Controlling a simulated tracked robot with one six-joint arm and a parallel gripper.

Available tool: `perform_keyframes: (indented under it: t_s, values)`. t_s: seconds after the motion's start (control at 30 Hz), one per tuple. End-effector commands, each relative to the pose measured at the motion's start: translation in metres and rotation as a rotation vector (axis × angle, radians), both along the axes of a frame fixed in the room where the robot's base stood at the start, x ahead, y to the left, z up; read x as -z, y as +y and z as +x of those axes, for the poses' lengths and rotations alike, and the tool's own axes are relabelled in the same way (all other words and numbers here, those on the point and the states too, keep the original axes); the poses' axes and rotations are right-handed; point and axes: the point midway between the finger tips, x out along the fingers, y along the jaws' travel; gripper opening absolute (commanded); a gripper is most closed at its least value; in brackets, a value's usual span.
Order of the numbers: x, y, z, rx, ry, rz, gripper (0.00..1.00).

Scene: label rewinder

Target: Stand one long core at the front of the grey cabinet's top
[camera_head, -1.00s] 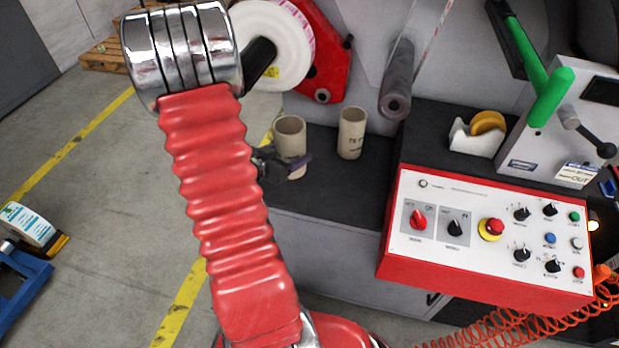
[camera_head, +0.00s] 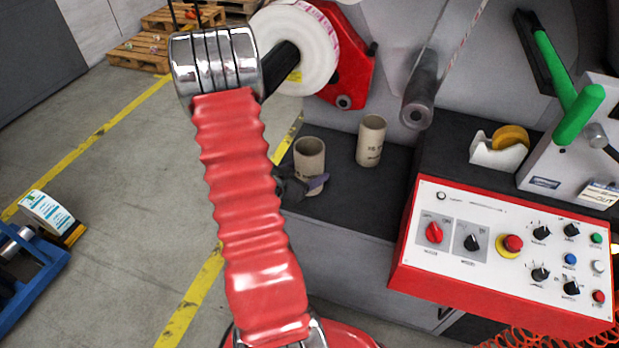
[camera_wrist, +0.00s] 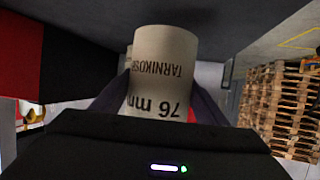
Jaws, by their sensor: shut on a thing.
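One cardboard core (camera_head: 310,153) is at the left front part of the grey cabinet's dark top (camera_head: 352,190). My gripper (camera_head: 308,186) is shut around its lower part. In the wrist view the core (camera_wrist: 163,60) sits between the fingers, with "76 mm" print upside down. It looks upright; I cannot tell whether its base touches the top. A second core (camera_head: 371,141) stands upright on the top, to the right and apart. My arm hides part of the cabinet's left side.
A red-edged control panel (camera_head: 505,250) stands to the right. A tape dispenser (camera_head: 500,148) is behind it. A white label roll (camera_head: 292,50) and a grey roller (camera_head: 418,103) hang above the top. Pallets (camera_head: 150,40) lie at the back left.

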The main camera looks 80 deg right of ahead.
Motion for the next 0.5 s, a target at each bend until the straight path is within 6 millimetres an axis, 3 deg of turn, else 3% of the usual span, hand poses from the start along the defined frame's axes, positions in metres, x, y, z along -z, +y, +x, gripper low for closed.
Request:
perform_keyframes:
  t_s: [0.3,0.5]
  values:
    - [0.032,0.000,0.000,-0.001,0.001,0.002,0.40]
    - [0.037,0.000,0.000,-0.001,0.001,-0.001,0.40]
